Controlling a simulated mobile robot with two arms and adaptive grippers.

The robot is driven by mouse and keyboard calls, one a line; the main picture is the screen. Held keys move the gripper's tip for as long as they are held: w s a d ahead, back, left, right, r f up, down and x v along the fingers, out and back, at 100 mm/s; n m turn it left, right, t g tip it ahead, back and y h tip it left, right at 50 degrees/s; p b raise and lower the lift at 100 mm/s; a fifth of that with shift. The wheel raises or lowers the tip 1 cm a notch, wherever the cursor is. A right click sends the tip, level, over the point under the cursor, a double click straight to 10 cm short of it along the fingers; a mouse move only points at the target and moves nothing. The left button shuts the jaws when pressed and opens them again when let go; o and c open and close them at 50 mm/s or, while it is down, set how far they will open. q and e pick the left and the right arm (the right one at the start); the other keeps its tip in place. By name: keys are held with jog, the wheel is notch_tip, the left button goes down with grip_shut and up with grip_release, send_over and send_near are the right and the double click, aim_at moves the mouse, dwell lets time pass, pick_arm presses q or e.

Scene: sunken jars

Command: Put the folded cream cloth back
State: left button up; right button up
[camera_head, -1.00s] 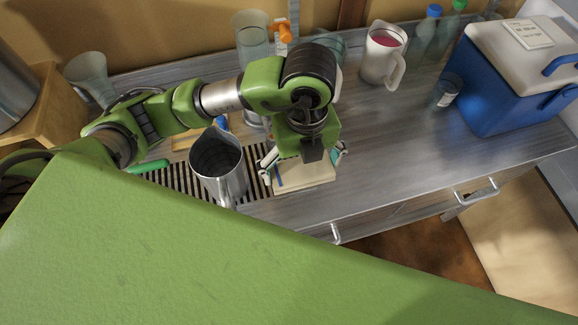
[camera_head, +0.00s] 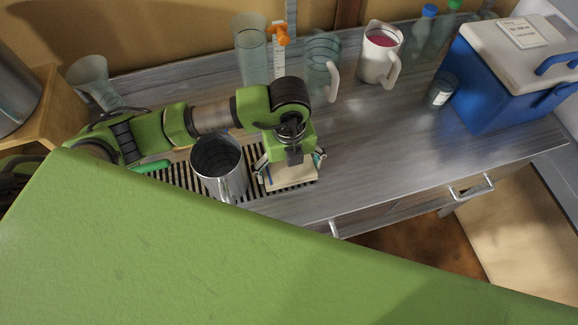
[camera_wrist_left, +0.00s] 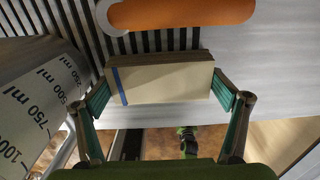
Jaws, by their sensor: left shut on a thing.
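The folded cream cloth (camera_head: 291,178) is a flat cream block with a blue stripe near one end. It shows more fully in the left wrist view (camera_wrist_left: 165,82). My left gripper (camera_head: 290,166) is shut on it, with a teal fingertip at each end of the cloth. The cloth is at the right end of the black-striped mat (camera_head: 180,178), overlapping the stripes. I cannot tell whether it touches the mat or hangs just above it. My right gripper is not in view.
A grey measuring jug (camera_head: 219,170) stands close left of the cloth. An orange object (camera_wrist_left: 180,12) is beyond the cloth in the wrist view. A clear handled jug (camera_head: 322,68), a white pitcher (camera_head: 378,55) and a blue cooler (camera_head: 490,85) stand behind and right. The counter's right middle is clear.

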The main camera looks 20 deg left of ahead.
aim_at(290, 169)
pick_arm(q)
jog(key=shift+f, duration=0.2)
jog(key=o, duration=0.8)
jog(key=shift+r, duration=0.1)
jog(key=shift+r, duration=0.65)
notch_tip(290, 169, up, 11)
jog(key=shift+b, duration=0.8)
